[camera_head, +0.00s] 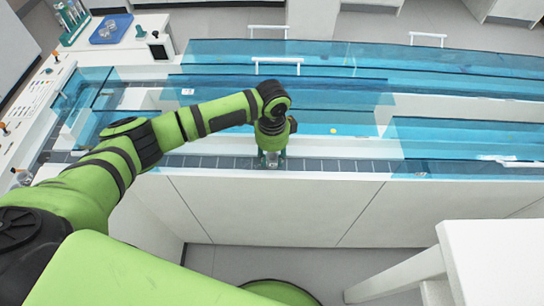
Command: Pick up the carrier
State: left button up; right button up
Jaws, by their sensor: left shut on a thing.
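My left gripper (272,155) hangs pointing down at the front edge of the tube track, in the middle of the view. It is shut on a small carrier (272,164), of which only a little greyish, clear-looking part shows between dark teal sides. The gripper and wrist hide most of the carrier. I cannot tell whether the carrier touches the track (220,162) or is held just above it. My right gripper is not in view.
Clear blue covers (470,140) with white handles (278,60) stand over the track beside and behind the gripper. A blue tray (111,29) and a teal rack (71,20) are at the back left. A white table (500,265) stands at the front right. Floor shows in front.

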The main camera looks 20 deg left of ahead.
pick_arm(q)
jog(key=r, duration=0.2)
jog(key=d+r, duration=0.1)
jog(key=r, duration=0.1)
jog(key=shift+s, duration=0.25)
jog(key=s+d+r+p, duration=0.5)
jog(key=d+r, duration=0.4)
jog(key=r, duration=0.2)
jog(key=shift+r, duration=0.15)
